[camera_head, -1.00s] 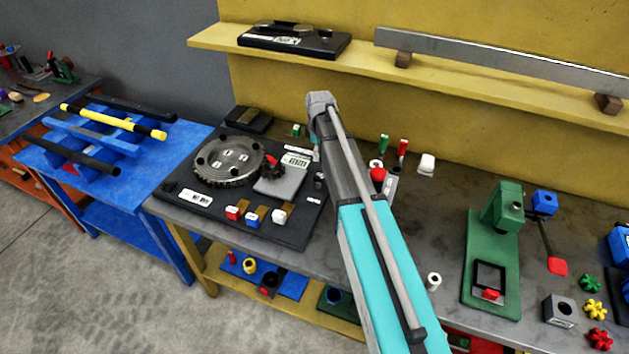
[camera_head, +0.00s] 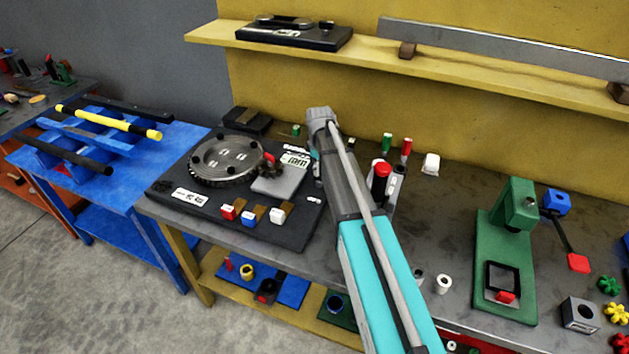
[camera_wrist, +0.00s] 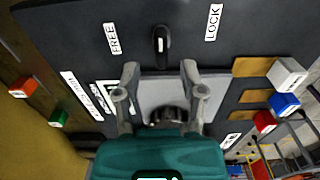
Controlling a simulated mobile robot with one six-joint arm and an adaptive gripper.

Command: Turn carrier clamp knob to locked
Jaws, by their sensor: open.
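The carrier clamp knob (camera_wrist: 160,44) is a black lever-shaped knob with a white mark, in the wrist view. It stands between a FREE label (camera_wrist: 112,38) on the left and a LOCK label (camera_wrist: 213,22) on the right, lined up with neither. My gripper (camera_wrist: 160,70) is open and empty, its two fingertips just below the knob in the picture, one to each side. I cannot tell its height above the knob. In the head view my arm hides the knob and my fingers. The positioner's black base (camera_head: 180,182) carries a round toothed plate (camera_head: 226,160).
Red (camera_head: 228,212), blue (camera_head: 249,219) and white (camera_head: 277,215) blocks sit on the base's front. A red-topped button post (camera_head: 381,178) stands right of my arm. A green press (camera_head: 506,240) stands farther right. A yellow shelf (camera_head: 440,77) runs above the bench.

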